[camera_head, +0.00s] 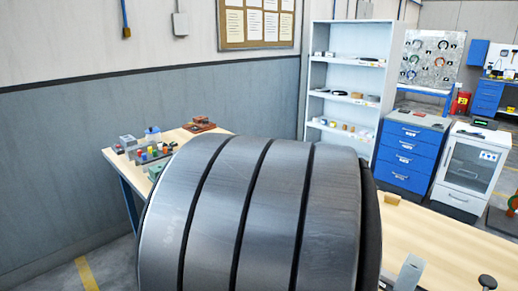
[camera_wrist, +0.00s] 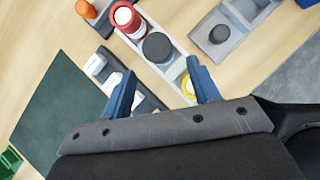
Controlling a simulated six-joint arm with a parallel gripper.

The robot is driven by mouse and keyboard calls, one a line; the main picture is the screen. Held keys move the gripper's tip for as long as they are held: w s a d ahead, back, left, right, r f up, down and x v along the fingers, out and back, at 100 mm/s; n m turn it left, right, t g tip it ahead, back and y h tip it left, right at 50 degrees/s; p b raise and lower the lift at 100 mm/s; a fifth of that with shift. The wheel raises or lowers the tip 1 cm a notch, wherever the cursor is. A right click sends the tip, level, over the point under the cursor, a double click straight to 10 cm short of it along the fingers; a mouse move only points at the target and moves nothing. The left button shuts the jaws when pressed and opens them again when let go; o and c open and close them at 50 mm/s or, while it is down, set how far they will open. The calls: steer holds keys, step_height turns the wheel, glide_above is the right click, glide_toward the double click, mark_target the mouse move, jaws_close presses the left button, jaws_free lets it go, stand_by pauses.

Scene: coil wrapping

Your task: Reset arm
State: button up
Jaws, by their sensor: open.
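In the wrist view my gripper (camera_wrist: 160,66) shows two blue fingers spread apart with nothing held between them. It is over a wooden table top (camera_wrist: 185,14). Beyond the fingertips is a pale tray (camera_wrist: 178,70) with a red-and-white round piece (camera_wrist: 127,18), a black round piece (camera_wrist: 157,47) and a yellow ring (camera_wrist: 187,86). How far above them the fingers are, I cannot tell. In the head view a large grey coil-like cylinder (camera_head: 270,215) with black bands fills the middle and hides much of the table. My gripper does not show there.
A dark green mat (camera_wrist: 58,112) lies at left in the wrist view. A grey holder (camera_wrist: 243,14) stands at upper right. In the head view, small coloured parts (camera_head: 150,152) sit behind the cylinder at left. A white shelf (camera_head: 345,75) and blue drawers (camera_head: 408,155) stand behind.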

steer(key=v, duration=0.5)
steer(key=x, duration=1.3)
step_height(320, 180, up, 4)
steer(key=shift+f, duration=0.1)
steer(key=shift+a+r, duration=0.1)
steer(key=shift+r, duration=0.25)
steer(key=shift+s+r, duration=0.1)
steer(key=shift+s, duration=0.2)
